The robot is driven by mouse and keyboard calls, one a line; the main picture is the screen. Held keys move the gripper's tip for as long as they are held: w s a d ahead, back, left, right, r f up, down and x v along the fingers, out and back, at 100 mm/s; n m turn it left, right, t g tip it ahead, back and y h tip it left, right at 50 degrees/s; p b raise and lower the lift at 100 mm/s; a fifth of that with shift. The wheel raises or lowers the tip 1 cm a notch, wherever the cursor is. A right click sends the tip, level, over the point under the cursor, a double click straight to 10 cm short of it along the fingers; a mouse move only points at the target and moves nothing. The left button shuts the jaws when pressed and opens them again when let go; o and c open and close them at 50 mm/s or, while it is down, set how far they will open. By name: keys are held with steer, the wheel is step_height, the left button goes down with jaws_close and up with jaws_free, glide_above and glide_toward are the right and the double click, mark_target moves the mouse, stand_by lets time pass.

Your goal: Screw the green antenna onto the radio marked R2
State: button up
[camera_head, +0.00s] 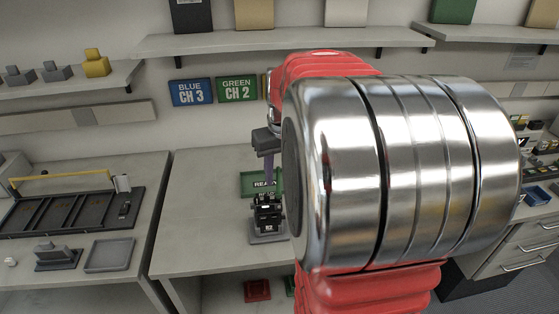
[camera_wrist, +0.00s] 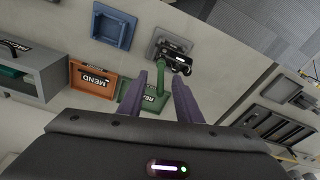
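The radio marked R2 (camera_head: 268,227) stands upright in a grey stand on the middle bench in the head view. It also shows in the wrist view (camera_wrist: 175,56) at top centre. The green antenna (camera_wrist: 161,78) lies between the purple fingers of my gripper (camera_wrist: 169,80), its far end toward the top of the radio. Whether the antenna touches or sits in the radio's socket cannot be told.
A green READY tray (camera_head: 255,181) lies behind the radio. An orange MEND tray (camera_wrist: 92,80), a blue tray (camera_wrist: 114,25) and a grey bin (camera_wrist: 35,70) are nearby. My own arm blocks the right of the head view.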

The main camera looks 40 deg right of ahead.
mark_target(278, 192)
steer(key=shift+w+d+f, duration=0.1)
steer(key=shift+w+f, duration=0.05)
steer(key=shift+f, duration=0.8)
steer(key=shift+w+f, duration=0.1)
steer(key=shift+f, duration=0.8)
jaws_close()
